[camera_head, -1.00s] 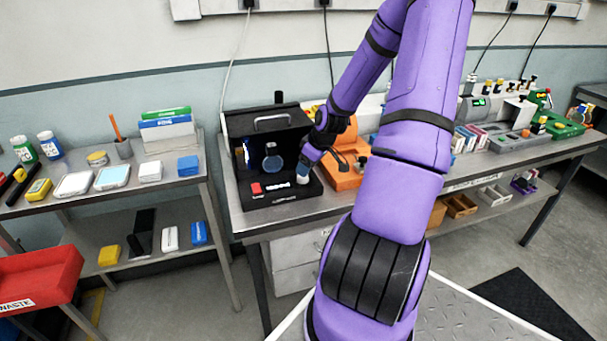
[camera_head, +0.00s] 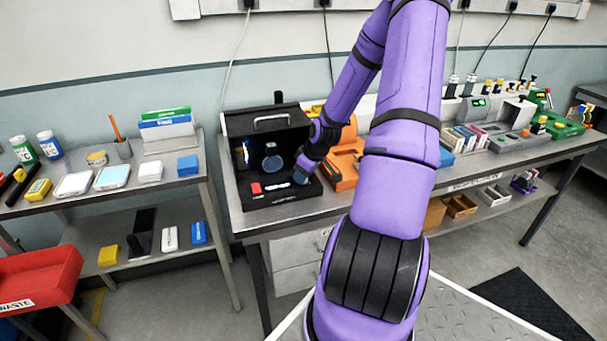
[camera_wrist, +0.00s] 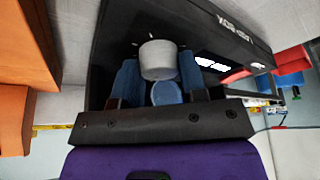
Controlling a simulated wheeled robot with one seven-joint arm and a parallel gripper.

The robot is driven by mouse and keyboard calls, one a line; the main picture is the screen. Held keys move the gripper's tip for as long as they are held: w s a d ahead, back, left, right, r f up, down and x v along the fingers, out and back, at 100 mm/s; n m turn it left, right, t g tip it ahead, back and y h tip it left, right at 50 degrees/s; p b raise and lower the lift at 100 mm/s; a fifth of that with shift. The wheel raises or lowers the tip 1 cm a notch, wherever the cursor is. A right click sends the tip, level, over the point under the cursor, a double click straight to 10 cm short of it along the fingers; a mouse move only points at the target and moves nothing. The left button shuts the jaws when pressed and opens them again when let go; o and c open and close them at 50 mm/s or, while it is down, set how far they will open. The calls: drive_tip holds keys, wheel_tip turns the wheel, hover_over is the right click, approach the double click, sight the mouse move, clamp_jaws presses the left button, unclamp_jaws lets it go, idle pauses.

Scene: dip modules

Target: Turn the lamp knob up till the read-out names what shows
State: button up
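The black lamp box (camera_head: 240,124) stands open-fronted on the bench, with a round bluish glass (camera_head: 272,163) inside. Its grey-white knob (camera_wrist: 158,60) shows in the wrist view, with short white tick marks around it. My gripper (camera_head: 301,180) is down at the box's front right corner and covers the knob in the head view. In the wrist view my blue fingers (camera_wrist: 158,68) stand apart, one on each side of the knob; firm contact cannot be made out. The lit read-out (camera_wrist: 215,63) shows white marks too small and tilted to read.
An orange device (camera_head: 345,168) stands close to the right of my gripper. A side table (camera_head: 110,195) with small boxes and trays is at the left, and a red waste bin (camera_head: 38,280) is before it.

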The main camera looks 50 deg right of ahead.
idle(0.3)
drive_tip(key=m+h, duration=0.2)
drive_tip(key=m, duration=0.2)
drive_tip(key=shift+a+m, duration=0.15)
drive_tip(key=shift+m, duration=0.15)
drive_tip(key=m, duration=0.2)
drive_tip(key=m+g+h, duration=0.1)
drive_tip(key=m, duration=0.2)
drive_tip(key=shift+h, duration=0.3)
drive_tip(key=o, duration=0.9)
drive_tip(key=v, duration=1)
drive_tip(key=shift+a+r, duration=0.15)
drive_tip(key=shift+r, duration=0.2)
